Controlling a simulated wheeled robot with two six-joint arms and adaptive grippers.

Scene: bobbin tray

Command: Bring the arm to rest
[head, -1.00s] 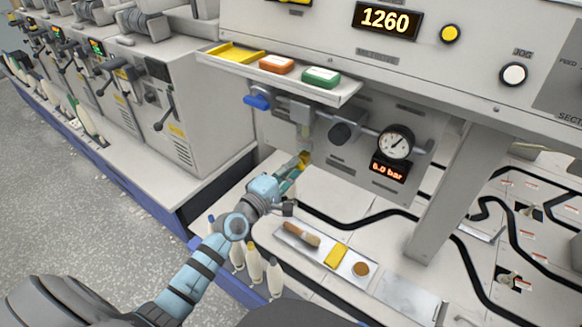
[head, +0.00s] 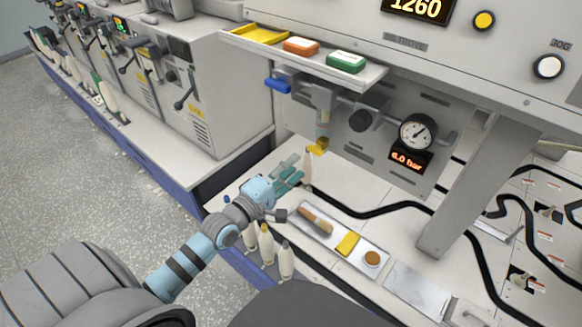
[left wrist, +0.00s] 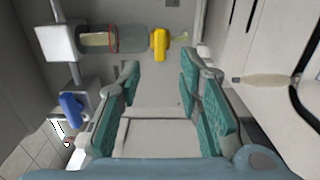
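My left gripper (head: 291,176) is over the light worktop, just below and in front of a pipe fitting with a yellow end (head: 318,147). In the left wrist view its two teal-padded fingers (left wrist: 158,90) are spread apart with nothing between them. The yellow part (left wrist: 160,44) shows beyond the fingertips there, apart from them. A pale bobbin (head: 307,168) stands just past the fingertips in the head view. My right gripper is not in either view.
A tray (head: 327,248) with a brush, a yellow block and a round brown item lies right of the arm. Several bobbins (head: 268,246) stand below the arm. A shelf (head: 377,79) and blue-handled valve (head: 278,84) are above. A pillar (head: 455,190) stands right.

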